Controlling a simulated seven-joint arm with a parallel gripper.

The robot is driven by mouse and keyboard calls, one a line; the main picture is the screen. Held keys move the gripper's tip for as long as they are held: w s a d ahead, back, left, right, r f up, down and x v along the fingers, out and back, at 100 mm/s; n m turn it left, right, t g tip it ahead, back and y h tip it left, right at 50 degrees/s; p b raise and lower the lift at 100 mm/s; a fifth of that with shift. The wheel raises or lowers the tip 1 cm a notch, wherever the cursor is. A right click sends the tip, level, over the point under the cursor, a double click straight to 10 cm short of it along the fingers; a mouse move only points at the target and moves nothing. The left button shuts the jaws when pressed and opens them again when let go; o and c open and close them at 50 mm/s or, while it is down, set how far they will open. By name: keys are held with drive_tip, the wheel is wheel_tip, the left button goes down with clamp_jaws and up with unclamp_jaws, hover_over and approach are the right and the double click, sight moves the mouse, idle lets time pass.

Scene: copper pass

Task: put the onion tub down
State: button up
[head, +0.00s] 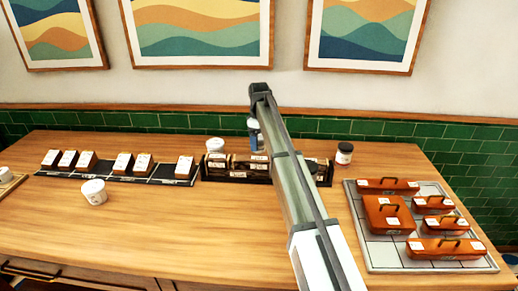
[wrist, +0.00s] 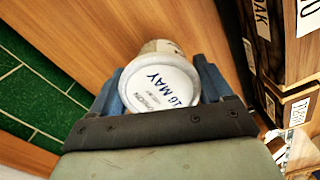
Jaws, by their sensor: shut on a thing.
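The onion tub (wrist: 158,85) is in my gripper in the wrist view. Its round white lid faces the camera, with "16 MAY" in blue and a smaller word that seems to read onion. My gripper (wrist: 160,92) has a blue finger on each side of the tub and is shut on it. Wooden counter shows beyond the tub; I cannot tell whether it touches the wood.
A white-lidded tub (head: 215,145) stands behind the rack's left end and another (head: 94,191) on the open counter (head: 150,225). A dark jar (head: 344,153) stands right of the rack. Small boxes (head: 123,163) line a black strip. Orange lidded boxes (head: 388,214) sit on a tray (head: 365,240).

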sight(259, 147)
drive_tip(key=shift+f, duration=1.8)
drive_tip(key=o, duration=1.1)
drive_tip(key=shift+f, duration=0.15)
wheel_tip(259, 147, up, 12)
drive_tip(key=shift+r, duration=0.2)
